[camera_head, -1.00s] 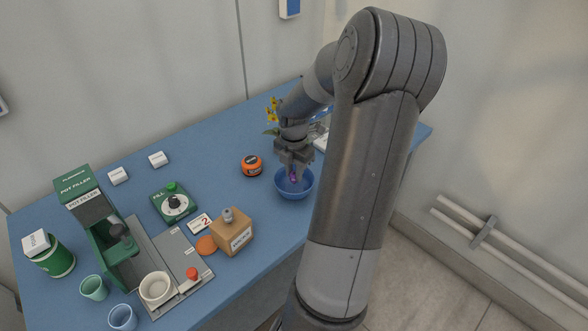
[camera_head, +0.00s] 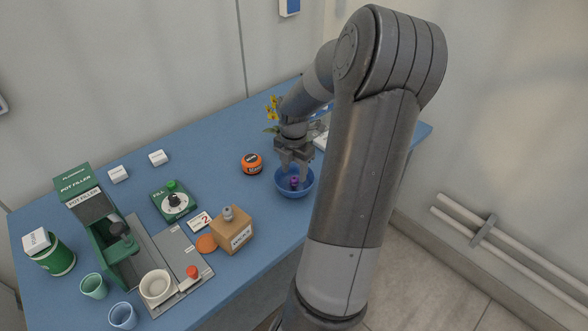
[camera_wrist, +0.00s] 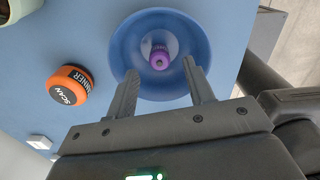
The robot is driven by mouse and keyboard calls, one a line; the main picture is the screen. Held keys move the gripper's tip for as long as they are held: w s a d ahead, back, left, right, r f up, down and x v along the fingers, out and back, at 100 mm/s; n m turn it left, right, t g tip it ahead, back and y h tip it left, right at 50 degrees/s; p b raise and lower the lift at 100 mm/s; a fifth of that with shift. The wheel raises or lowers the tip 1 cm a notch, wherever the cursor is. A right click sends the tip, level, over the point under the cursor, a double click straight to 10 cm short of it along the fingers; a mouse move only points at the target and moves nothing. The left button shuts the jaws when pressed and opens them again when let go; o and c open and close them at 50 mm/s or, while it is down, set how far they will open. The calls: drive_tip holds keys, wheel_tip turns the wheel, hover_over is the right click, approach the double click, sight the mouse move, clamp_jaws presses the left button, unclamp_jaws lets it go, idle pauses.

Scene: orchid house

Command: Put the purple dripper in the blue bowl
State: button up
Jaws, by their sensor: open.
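The purple dripper (camera_wrist: 159,58) lies inside the blue bowl (camera_wrist: 196,27), near its middle in the wrist view. In the head view the dripper (camera_head: 294,182) shows as a small purple spot within the bowl (camera_head: 309,186) on the blue table. My gripper (camera_head: 294,169) is just above the bowl. In the wrist view my gripper (camera_wrist: 163,88) is open, with its two fingers apart and the dripper ahead of them, free of both. Whether the dripper is upright or tilted is hard to tell.
An orange scanner (camera_head: 251,164) stands just left of the bowl. A brown box (camera_head: 233,230), a green dial unit (camera_head: 173,202) and the pot filler (camera_head: 100,222) are farther left. Yellow flowers (camera_head: 272,113) stand behind the gripper. The table between scanner and back edge is clear.

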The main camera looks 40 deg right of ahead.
sight(294, 178)
wheel_tip(294, 178, up, 7)
idle(0.4)
idle(0.4)
drive_tip(key=s+a+r+m+t+h, duration=0.1)
drive_tip(key=a+r+m, duration=0.4)
drive_tip(key=a, duration=0.4)
drive_tip(key=s+a+r+m+t+h, duration=0.15)
drive_tip(key=a+r+m, duration=0.35)
drive_tip(key=a, duration=0.5)
drive_tip(key=s+a+r+m+t+y, duration=0.2)
drive_tip(key=s+a+r+m+t, duration=0.1)
drive_tip(key=s+a+m, duration=0.6)
drive_tip(key=shift+s+a+r+m, duration=0.45)
drive_tip(key=shift+s+a, duration=0.3)
drive_tip(key=shift+a, duration=0.7)
